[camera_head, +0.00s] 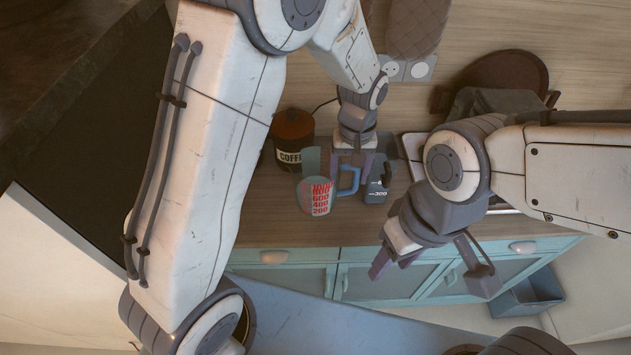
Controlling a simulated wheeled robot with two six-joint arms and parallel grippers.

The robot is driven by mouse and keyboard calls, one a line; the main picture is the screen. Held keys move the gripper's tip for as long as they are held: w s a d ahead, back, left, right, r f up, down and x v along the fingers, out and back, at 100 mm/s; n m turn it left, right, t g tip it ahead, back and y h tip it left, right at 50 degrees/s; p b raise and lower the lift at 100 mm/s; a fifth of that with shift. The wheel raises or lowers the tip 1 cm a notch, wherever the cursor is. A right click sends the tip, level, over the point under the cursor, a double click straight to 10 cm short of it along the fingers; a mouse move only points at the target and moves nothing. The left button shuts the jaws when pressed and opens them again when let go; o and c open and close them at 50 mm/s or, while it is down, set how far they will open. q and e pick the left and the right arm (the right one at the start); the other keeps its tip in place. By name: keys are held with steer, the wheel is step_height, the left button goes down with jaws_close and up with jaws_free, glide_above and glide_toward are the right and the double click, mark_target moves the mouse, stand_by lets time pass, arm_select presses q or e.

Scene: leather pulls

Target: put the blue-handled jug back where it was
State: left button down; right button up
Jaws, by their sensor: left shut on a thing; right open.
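The clear jug (314,197) has red measuring marks and a blue handle (348,181) on its right side. It is upright or nearly so at the counter's front part; I cannot tell whether its base touches the counter. My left gripper (352,166) reaches down from above and is shut on the blue handle, its fingers hiding part of it. My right gripper (432,272) is open and empty, lower right of the jug, in front of the cabinet fronts.
A coffee tin (291,133) stands behind and left of the jug. A dark container with a white label (376,192) stands close to the handle's right. The wooden counter (262,222) has bare room left of the jug. Teal cabinets (375,282) and a blue bin (535,294) are below.

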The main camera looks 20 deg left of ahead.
mark_target(322, 173)
arm_select(q)
steer(key=w+a+f, duration=0.1)
steer(key=a, duration=0.1)
steer(key=a+f+p, duration=0.1)
steer(key=a, duration=0.1)
steer(key=w+a+f+p, duration=0.1)
steer(key=a+f, duration=0.1)
steer(key=shift+w+a, duration=0.3)
steer(key=shift+w, duration=0.05)
steer(key=shift+a+f, duration=0.1)
steer(key=shift+f, duration=0.15)
step_height(322, 173, down, 3)
steer(key=shift+f+p, duration=0.1)
steer(key=shift+p, duration=0.7)
steer(key=shift+f, duration=0.45)
jaws_free()
